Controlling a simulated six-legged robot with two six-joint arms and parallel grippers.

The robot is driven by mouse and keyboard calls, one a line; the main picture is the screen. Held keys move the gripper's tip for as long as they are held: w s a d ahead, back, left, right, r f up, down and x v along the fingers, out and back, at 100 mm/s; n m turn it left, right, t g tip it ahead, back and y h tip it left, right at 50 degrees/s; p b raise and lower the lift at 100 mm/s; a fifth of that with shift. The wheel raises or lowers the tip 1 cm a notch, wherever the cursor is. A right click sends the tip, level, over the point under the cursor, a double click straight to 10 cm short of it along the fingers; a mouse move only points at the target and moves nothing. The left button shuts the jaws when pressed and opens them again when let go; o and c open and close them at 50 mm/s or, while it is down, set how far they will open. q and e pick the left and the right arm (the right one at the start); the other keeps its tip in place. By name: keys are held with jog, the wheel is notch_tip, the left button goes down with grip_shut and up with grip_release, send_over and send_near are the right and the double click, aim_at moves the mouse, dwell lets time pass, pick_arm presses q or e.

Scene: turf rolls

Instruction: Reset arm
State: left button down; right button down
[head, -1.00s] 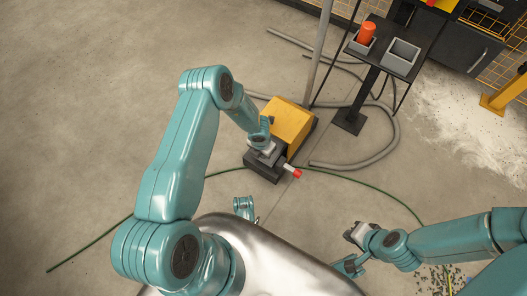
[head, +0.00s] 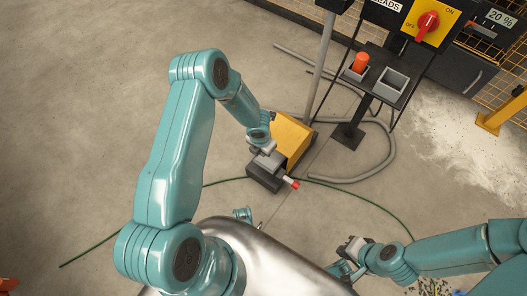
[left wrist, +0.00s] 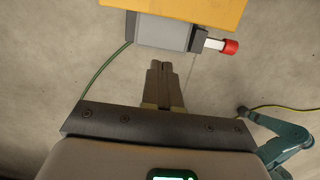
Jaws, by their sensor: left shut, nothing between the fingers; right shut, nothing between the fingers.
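My left arm reaches in from the left, and its gripper (head: 266,151) is over the yellow and grey floor machine in the head view. Its fingers hardly show there. In the left wrist view the left gripper's fingers (left wrist: 165,84) are together with nothing between them, pointing toward the grey front of the machine. My right arm comes in from the right edge. The right gripper (head: 349,247) is shut and empty, low over the floor beside my silver body. No other object is named by the task.
The yellow and grey machine (head: 290,140) with a red-tipped stub (head: 294,184) stands on the floor. A green cable (head: 366,198) and grey hose (head: 372,170) lie on the floor.

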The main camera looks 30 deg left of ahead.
dwell(0.5)
pick_arm(q)
jog(key=s+d+r+m+h, duration=0.3)
jog(key=s+d+m, duration=0.5)
jog(key=m, duration=0.8)
jog(key=s+d+r+m+h, duration=0.1)
jog(key=s+d+r+m, duration=0.4)
jog(key=s+m, duration=0.75)
notch_tip(320, 180, up, 28)
jog(key=w+m+p, duration=0.2)
jog(key=m+p, duration=0.2)
jog(key=p, duration=2.4)
jog(key=shift+d+g+p, duration=0.3)
jog(key=shift+d+g, duration=0.1)
jog(key=shift+d, duration=0.05)
jog(key=shift+w+f+m, duration=0.1)
jog(key=shift+m, duration=0.15)
